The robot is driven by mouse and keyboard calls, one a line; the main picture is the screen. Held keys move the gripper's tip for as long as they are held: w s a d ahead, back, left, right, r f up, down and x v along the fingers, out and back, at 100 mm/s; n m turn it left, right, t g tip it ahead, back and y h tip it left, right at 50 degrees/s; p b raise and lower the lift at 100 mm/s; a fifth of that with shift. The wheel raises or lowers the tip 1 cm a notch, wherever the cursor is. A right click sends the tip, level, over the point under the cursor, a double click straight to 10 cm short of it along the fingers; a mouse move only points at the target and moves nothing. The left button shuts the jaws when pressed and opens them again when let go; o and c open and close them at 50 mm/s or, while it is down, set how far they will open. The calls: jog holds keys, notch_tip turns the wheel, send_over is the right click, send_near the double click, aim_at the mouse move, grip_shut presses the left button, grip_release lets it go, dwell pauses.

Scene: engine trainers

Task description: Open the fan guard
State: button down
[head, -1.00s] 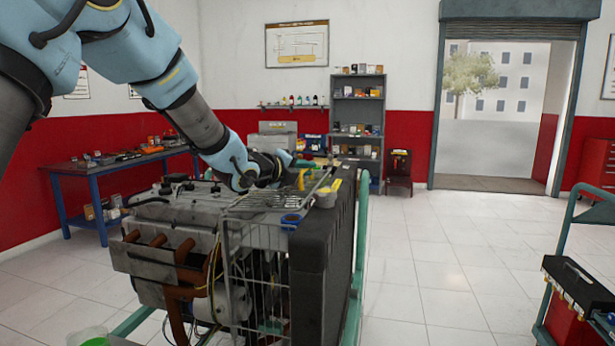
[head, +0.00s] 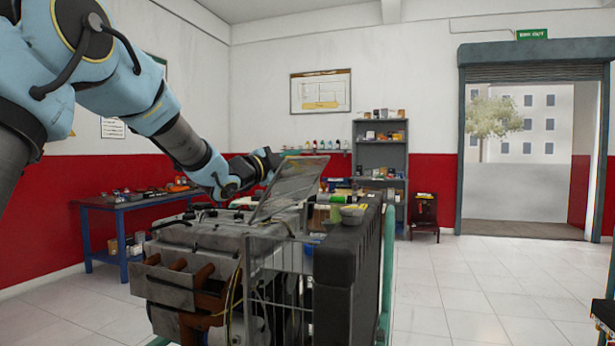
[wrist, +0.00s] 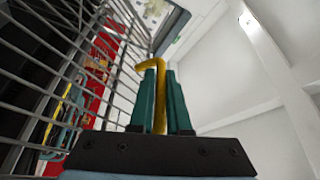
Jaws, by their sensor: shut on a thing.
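The fan guard (head: 290,188) is a grey wire-bar panel on top of the engine trainer, tilted steeply up with its upper edge at my gripper. Its bars (wrist: 60,70) fill the left of the wrist view. My gripper (wrist: 163,75) has its green fingers shut on a yellow hooked handle (wrist: 160,100) beside the bars. In the head view my gripper (head: 268,166) is small and dark at the guard's raised edge, and its fingers are hard to make out.
The engine block (head: 195,245) stands below and left of the guard. A blue workbench (head: 135,205) is behind left.

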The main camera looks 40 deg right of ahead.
jog(key=w+a+n+t+h+b, duration=0.1)
jog(key=w+a+n+t+b, duration=0.2)
jog(key=w+n, duration=0.4)
jog(key=shift+a+f+n+t+b, duration=0.35)
jog(key=shift+a+n+b, duration=0.35)
jog(key=shift+b, duration=0.65)
jog(key=c, duration=0.9)
grip_release()
jog(key=shift+r, duration=0.1)
jog(key=b+v, duration=0.3)
jog(key=v, duration=0.7)
jog(key=shift+s+a, duration=0.2)
jog(key=shift+a, duration=0.1)
